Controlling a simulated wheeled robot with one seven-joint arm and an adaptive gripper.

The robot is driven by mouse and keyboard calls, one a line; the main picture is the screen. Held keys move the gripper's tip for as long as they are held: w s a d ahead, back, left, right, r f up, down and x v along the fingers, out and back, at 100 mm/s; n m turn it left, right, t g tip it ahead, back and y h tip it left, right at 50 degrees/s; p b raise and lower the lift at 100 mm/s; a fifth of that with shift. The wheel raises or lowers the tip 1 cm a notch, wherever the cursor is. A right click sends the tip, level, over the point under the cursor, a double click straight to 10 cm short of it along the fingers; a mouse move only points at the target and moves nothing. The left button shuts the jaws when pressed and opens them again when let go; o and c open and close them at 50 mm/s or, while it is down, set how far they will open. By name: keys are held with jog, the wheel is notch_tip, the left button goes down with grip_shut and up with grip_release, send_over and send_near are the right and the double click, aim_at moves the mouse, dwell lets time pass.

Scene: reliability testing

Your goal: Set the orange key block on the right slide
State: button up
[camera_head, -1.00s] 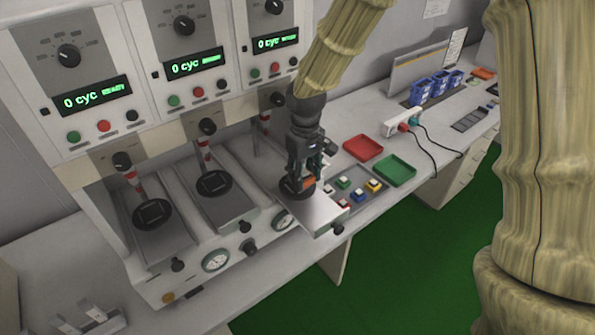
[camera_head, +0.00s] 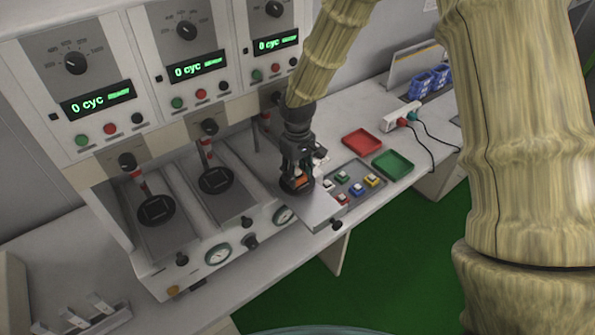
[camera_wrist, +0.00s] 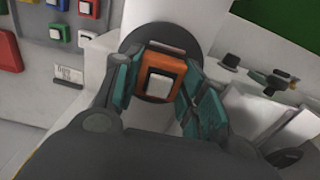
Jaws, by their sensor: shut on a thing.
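The orange key block (camera_wrist: 160,82), with a white square cap, sits between the fingers of my gripper (camera_wrist: 157,92) in the wrist view. My gripper is shut on it. The block lies over the black round pad (camera_wrist: 137,50) of the right slide; I cannot tell whether it touches the pad. In the head view my gripper (camera_head: 298,180) points down over the right slide (camera_head: 316,211), which is pulled out toward the front. Only a little of the orange block (camera_head: 299,181) shows there between the fingers.
A grey tray (camera_head: 347,172) with several coloured key blocks lies just right of the slide. A red tray (camera_head: 362,140) and a green tray (camera_head: 393,165) stand behind and beside it. Two more slides (camera_head: 218,181) are to the left. A power strip (camera_head: 402,118) with cables lies at the back right.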

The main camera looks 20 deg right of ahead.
jog(key=shift+f, duration=0.2)
jog(key=shift+f, duration=0.1)
jog(key=shift+s+f, duration=0.4)
jog(key=o, duration=0.9)
jog(key=shift+o, duration=0.7)
jog(key=shift+w+f+b, duration=0.15)
jog(key=shift+w+b, duration=0.05)
jog(key=shift+b, duration=0.1)
jog(key=shift+w, duration=0.1)
jog(key=shift+r, duration=0.3)
